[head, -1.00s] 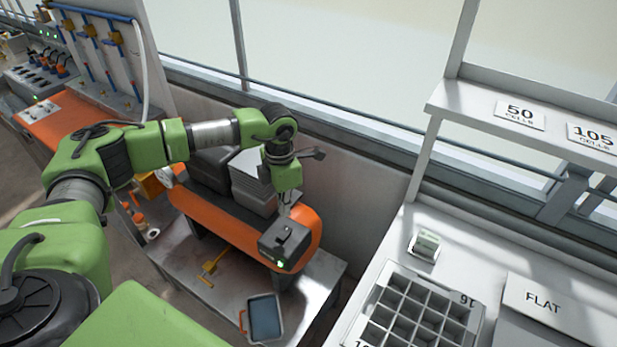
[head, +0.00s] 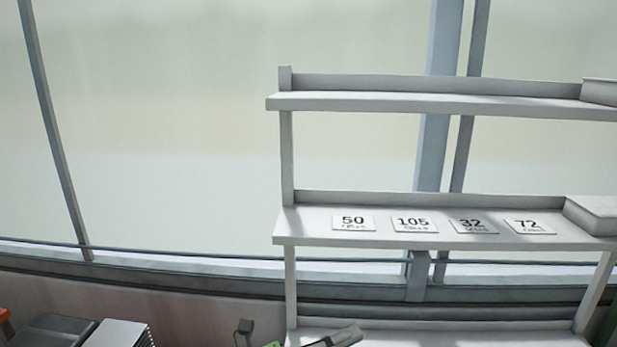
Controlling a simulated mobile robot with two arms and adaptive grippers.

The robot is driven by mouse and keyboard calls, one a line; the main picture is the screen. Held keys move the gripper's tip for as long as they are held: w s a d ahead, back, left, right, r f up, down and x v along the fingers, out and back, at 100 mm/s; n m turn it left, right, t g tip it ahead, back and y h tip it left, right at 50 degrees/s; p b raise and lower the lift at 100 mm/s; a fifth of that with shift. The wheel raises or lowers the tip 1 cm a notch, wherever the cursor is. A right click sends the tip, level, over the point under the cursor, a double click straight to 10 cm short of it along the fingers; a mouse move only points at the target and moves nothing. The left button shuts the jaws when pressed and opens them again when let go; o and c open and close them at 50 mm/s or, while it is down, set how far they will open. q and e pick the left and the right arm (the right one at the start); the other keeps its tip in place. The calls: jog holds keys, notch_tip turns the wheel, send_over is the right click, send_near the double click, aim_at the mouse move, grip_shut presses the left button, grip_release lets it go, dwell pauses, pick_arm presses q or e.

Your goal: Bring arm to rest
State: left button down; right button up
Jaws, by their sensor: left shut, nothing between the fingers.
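My left gripper (head: 337,337) shows only in part at the bottom edge of the head view, in front of the foot of the white shelf unit. Its dark fingers are shut and empty, and point up to the right. A little green of my left arm shows beside it; the rest of that arm is below the picture. My right gripper is not in view.
The white shelf unit (head: 400,102) stands before the windows. Its lower shelf bears cards marked 50, 105, 32 and 72 (head: 528,227), and a pale box (head: 594,214). Grey stacked trays (head: 118,334) show at the lower left.

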pick_arm(q)
jog(key=w+a+n+t+y, duration=0.5)
jog(key=a+n+t+y, duration=0.6)
jog(key=n, duration=0.6)
jog(key=s+a+f+n+g+y, duration=0.3)
jog(key=a+f+n, duration=0.2)
jog(key=a+f, duration=0.15)
jog(key=s+a+f+n+g+y, duration=0.3)
jog(key=a+f+n, duration=0.2)
jog(key=f, duration=0.2)
jog(key=s+a+f+n+g, duration=0.2)
jog(key=s+f+g, duration=0.4)
jog(key=s, duration=0.5)
jog(key=s+a+f+n+g, duration=0.2)
jog(key=s+f+n+g, duration=0.15)
jog(key=s+f, duration=0.65)
notch_tip(320, 180, down, 26)
jog(key=s+m+g+b, duration=0.1)
jog(key=s+g+b, duration=0.1)
jog(key=b, duration=0.2)
jog(key=s+a+f+g+b, duration=0.1)
jog(key=s+a+f+b, duration=0.2)
jog(key=s+f, duration=1.5)
notch_tip(320, 180, down, 3)
jog(key=shift+a+f, duration=0.1)
jog(key=shift+a, duration=0.05)
